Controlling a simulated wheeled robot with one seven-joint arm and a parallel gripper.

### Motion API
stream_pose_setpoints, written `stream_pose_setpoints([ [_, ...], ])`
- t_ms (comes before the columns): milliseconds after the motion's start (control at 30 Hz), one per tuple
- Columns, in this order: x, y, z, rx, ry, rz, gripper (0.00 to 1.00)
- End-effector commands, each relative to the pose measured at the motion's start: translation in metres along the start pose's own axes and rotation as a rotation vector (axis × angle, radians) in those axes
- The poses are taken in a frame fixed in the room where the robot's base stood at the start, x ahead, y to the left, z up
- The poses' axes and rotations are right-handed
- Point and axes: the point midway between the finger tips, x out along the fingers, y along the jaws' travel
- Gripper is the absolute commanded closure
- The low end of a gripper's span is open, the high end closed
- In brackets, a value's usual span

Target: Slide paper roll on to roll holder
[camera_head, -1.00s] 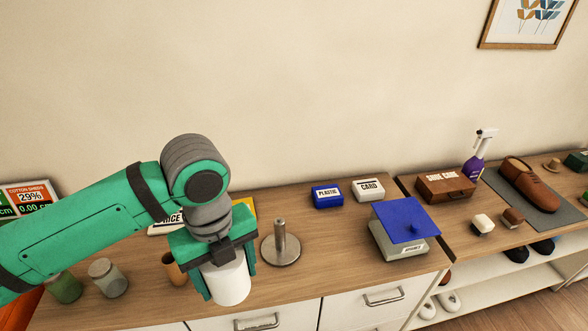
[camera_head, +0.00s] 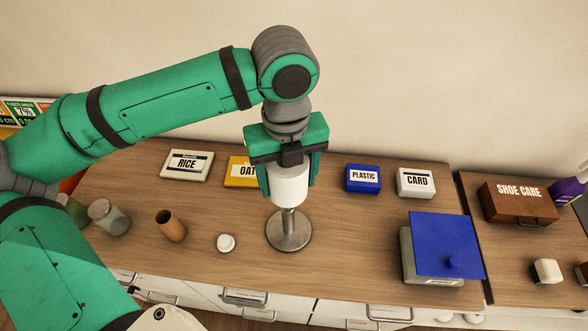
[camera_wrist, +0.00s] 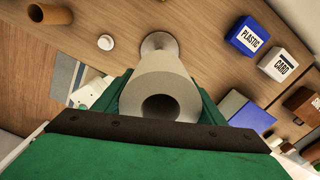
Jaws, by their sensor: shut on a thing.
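The white paper roll (camera_head: 288,185) is upright in my gripper (camera_head: 288,180), which is shut around its sides. In the head view the roll appears over the roll holder (camera_head: 289,232), a metal post on a round base standing on the counter. The roll's lower end overlaps the post's upper part in the picture; I cannot tell whether the post tip is inside. In the wrist view the roll (camera_wrist: 160,95) shows its open dark core, with my gripper (camera_wrist: 158,105) on both sides. The holder's base (camera_wrist: 158,44) shows beyond the roll, its post hidden.
Rice (camera_head: 187,164) and oat (camera_head: 241,171) boxes stand behind left. Plastic (camera_head: 362,179) and card (camera_head: 416,183) boxes stand right, with a blue-lidded box (camera_head: 445,245) in front. A brown tube (camera_head: 171,225), a white lid (camera_head: 226,243) and a jar (camera_head: 108,216) are left.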

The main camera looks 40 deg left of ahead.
Motion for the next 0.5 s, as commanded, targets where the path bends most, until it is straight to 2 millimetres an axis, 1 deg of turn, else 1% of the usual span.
stream_pose_setpoints([
  [267, 0.000, 0.000, 0.001, 0.000, 0.001, 0.001, 0.47],
  [500, 0.012, 0.002, 0.001, -0.004, 0.003, 0.000, 0.47],
])
